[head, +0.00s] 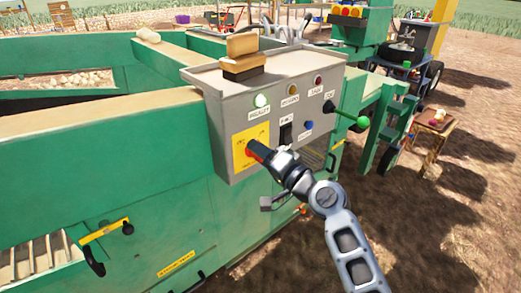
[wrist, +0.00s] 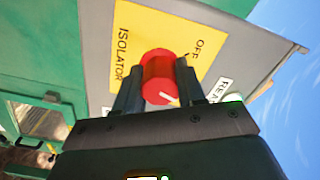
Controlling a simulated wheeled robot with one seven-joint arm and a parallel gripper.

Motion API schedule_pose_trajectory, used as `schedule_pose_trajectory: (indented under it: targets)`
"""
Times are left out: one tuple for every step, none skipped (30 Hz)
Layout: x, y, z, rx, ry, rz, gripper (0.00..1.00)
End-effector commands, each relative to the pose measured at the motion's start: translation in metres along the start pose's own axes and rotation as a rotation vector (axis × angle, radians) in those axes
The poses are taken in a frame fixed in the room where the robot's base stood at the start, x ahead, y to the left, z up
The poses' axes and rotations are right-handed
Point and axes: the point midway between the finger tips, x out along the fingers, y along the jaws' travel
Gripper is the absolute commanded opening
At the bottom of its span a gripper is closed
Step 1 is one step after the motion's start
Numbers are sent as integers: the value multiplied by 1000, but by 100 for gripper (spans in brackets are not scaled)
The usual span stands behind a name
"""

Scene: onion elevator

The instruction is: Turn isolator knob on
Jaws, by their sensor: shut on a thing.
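The red isolator knob (wrist: 158,72) sits on a yellow plate (wrist: 125,70) marked ISOLATOR, with OFF printed beside it. The wrist view is turned sideways. A white mark shows on the knob's lower right edge there; the ON label is not in clear view. My gripper (wrist: 158,88) is shut on the knob, one dark finger on each side. In the head view my gripper (head: 264,153) reaches the knob (head: 253,147) from the lower right and covers part of it. The yellow plate (head: 240,141) is on the front of the grey control box.
The grey control box (head: 215,100) also carries a lit green light (head: 261,100), a black switch (head: 286,133), a blue button (head: 308,126) and a green-knobbed lever (head: 362,121). Green machine panels stand below and left.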

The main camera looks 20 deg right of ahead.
Motion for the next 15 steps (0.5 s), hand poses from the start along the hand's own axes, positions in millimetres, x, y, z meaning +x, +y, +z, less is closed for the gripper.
schedule_pose_trajectory:
  targets:
    - [0, -1, 0, 44, -1, 2, 9]
    - [0, -1, -1, 72, 0, 2, 9]
    - [0, -1, -1, 108, 0, 2, 9]
    - [0, -1, -1, 133, 0, 2, 9]
    - [0, -1, -1, 159, 0, 2, 9]
    - [0, -1, -1, 191, 0, 3, 9]
    - [0, 0, -1, 214, 0, 3, 9]
    - [0, 0, -1, 237, 0, 3, 9]
    - [0, 0, -1, 266, 0, 2, 9]
    - [0, 0, -1, 286, 0, 2, 9]
    - [0, 0, -1, 305, 0, 2, 9]
    - [0, 0, -1, 329, 0, 2, 9]
    - [0, 0, -1, 345, 0, 2, 9]
    - [0, 0, -1, 362, 0, 2, 9]
    - [0, 0, -1, 381, 0, 2, 9]
